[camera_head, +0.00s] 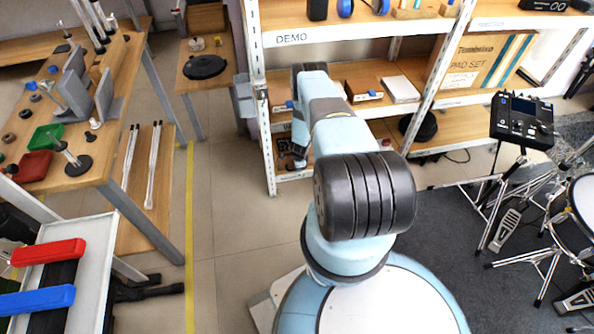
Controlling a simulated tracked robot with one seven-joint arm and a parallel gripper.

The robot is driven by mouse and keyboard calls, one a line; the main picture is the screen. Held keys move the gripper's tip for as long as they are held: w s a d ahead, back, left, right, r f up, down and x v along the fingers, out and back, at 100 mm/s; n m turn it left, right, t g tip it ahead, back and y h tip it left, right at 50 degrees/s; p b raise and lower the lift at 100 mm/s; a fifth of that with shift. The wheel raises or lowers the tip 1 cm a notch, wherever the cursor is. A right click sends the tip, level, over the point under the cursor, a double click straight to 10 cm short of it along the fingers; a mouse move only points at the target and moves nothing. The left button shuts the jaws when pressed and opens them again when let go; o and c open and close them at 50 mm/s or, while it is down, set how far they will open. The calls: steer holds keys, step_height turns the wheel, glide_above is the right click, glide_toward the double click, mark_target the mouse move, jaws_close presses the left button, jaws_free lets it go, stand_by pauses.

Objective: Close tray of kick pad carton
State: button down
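A large cardboard carton (478,66) with black printing stands on the right part of the shelf. My light blue and black arm rises from the bottom centre and reaches toward the shelf.
The white-framed shelf (262,120), labelled DEMO, stands ahead. A wooden workbench (105,140) with tools is at left. A drum pad module (522,120) on a stand and a drum (583,212) are at right. Open floor (230,215) lies between the workbench and my base.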

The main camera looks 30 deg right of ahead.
steer(key=shift+w+d+r, duration=0.15)
steer(key=shift+w+d, duration=0.1)
steer(key=shift+w, duration=0.05)
steer(key=c, duration=1.3)
jaws_free()
steer(key=shift+w, duration=0.1)
steer(key=shift+o, duration=1)
steer(key=shift+a, duration=0.2)
step_height(320, 180, up, 13)
steer(key=s, duration=0.2)
steer(key=shift+s+a+r, duration=0.15)
steer(key=shift+s+a, duration=0.1)
steer(key=shift+a, duration=0.1)
